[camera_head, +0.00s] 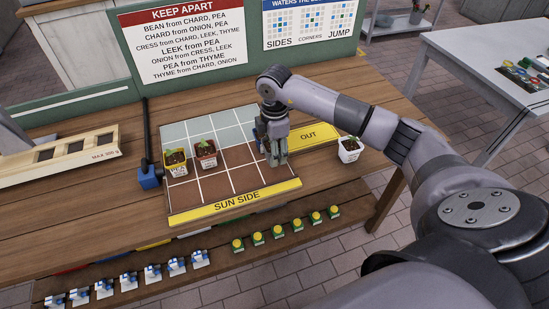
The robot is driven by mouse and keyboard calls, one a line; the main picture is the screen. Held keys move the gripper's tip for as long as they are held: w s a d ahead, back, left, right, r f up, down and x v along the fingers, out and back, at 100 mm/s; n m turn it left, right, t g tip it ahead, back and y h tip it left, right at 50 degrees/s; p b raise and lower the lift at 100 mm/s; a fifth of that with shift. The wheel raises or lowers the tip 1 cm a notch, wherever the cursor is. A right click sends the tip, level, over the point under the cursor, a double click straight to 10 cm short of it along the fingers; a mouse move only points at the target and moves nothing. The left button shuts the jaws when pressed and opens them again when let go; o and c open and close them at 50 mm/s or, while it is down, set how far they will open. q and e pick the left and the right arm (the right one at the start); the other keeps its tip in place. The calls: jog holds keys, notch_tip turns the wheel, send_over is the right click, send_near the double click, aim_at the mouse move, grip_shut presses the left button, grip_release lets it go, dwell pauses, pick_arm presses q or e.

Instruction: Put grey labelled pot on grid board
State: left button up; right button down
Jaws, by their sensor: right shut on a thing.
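The grid board (232,181) lies on the wooden table, with pale cells at the back, brown cells in front and a yellow "SUN SIDE" strip along its front edge. My right gripper (275,153) points down over the board's right column. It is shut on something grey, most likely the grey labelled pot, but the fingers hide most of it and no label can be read. I cannot tell whether it touches the board. My left gripper is not in view.
A white pot (349,149) stands to the right, near the yellow OUT strip (309,135). A wooden rack (60,157) lies left. Several yellow-topped pieces (278,232) line the front.

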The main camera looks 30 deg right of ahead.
notch_tip(320, 180, down, 4)
jog(key=shift+r, duration=0.25)
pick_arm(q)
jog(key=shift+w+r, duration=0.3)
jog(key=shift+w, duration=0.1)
pick_arm(e)
jog(key=shift+f, duration=0.3)
jog(key=shift+f, duration=0.1)
jog(key=c, duration=1)
grip_release()
jog(key=shift+c, duration=0.2)
jog(key=shift+s, duration=0.1)
jog(key=shift+r, duration=0.2)
notch_tip(320, 180, up, 10)
jog(key=shift+r+b, duration=0.25)
jog(key=shift+b, duration=0.65)
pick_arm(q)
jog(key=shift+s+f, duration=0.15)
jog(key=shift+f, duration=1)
pick_arm(e)
jog(key=shift+r, duration=0.65)
